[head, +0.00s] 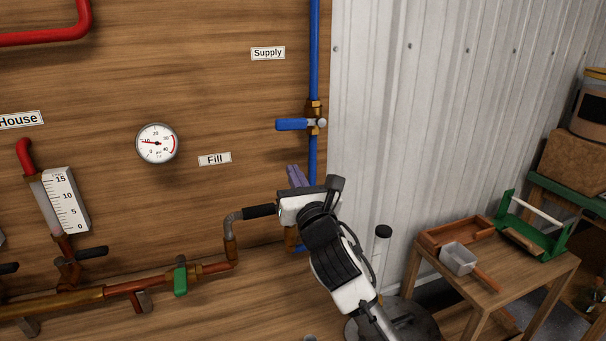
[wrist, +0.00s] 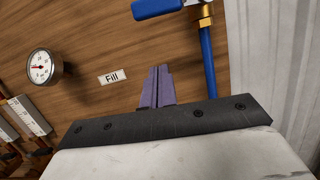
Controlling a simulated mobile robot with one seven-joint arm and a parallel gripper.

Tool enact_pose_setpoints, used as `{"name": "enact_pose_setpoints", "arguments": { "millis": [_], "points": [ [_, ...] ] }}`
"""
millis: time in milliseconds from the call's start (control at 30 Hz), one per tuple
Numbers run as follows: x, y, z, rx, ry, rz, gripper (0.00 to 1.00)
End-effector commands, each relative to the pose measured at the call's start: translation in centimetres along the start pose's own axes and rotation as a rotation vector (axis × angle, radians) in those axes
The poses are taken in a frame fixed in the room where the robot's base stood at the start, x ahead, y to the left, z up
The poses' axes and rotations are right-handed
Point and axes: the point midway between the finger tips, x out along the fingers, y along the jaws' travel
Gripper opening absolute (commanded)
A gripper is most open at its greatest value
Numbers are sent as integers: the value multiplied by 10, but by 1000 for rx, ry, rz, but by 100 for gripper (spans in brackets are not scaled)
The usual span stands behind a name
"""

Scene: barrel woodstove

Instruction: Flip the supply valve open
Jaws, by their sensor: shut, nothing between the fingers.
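The supply valve's blue lever handle (head: 292,124) sticks out to the left, crosswise to the upright blue pipe (head: 314,50). Its brass body (head: 315,110) sits on that pipe, below the "Supply" label (head: 268,53). In the wrist view the blue handle (wrist: 158,8) is cut by the top edge. My gripper (head: 293,172) is below the handle and apart from it, its purple fingers pointing up. In the wrist view the fingers (wrist: 157,82) are together, with nothing between them.
A "Fill" label (head: 215,159) and a round gauge (head: 157,144) are on the wooden wall to the left. A copper pipe with a green handle (head: 180,281) runs low. A small wooden table (head: 500,281) with a tray stands at right. The wall around the blue handle is clear.

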Motion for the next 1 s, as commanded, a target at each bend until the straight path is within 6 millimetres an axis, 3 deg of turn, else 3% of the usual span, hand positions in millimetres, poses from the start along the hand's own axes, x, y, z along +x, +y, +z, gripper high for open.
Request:
{"name": "enact_pose_setpoints", "arguments": {
  "millis": [233, 300, 500, 1000],
  "points": [
    [53, 2, 4, 3, 2, 2, 0],
    [55, 1, 18, 0, -2, 0, 0],
    [59, 1, 36, 1, 0, 0, 0],
    [59, 0, 39, 2, 0, -1, 0]
  ]
}}
